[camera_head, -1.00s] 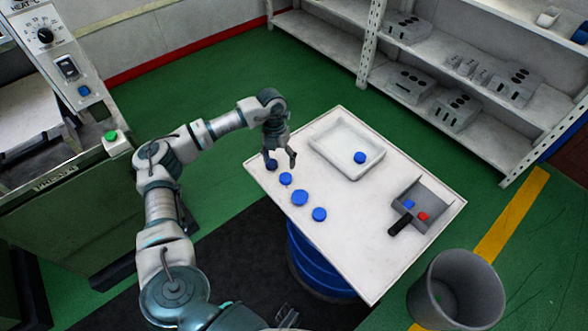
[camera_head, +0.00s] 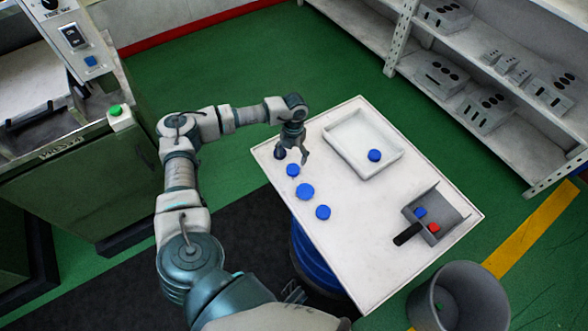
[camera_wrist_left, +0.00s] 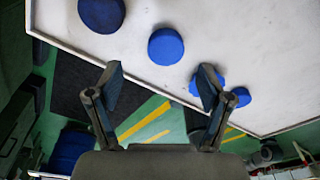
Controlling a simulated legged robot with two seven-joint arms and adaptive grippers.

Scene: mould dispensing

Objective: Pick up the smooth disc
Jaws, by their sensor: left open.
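Several blue discs lie in a slanting row on the white table: a far one (camera_head: 280,153) partly covered by my gripper, then a second (camera_head: 293,170), a third (camera_head: 305,191) and a near one (camera_head: 323,212). I cannot tell which is the smooth one. My left gripper (camera_head: 292,157) is open over the far end of the row. In the left wrist view its fingers (camera_wrist_left: 160,78) stand apart with nothing between them. One blue disc (camera_wrist_left: 166,46) shows beyond them, and another (camera_wrist_left: 196,86) is partly hidden by the right finger. My right gripper is out of view.
A white tray (camera_head: 345,130) holds one blue disc (camera_head: 375,155). A grey scoop (camera_head: 452,208) with a black handle holds a blue and a red piece. A grey bin (camera_head: 470,285) stands by the table's near right corner. A press (camera_head: 80,190) stands left.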

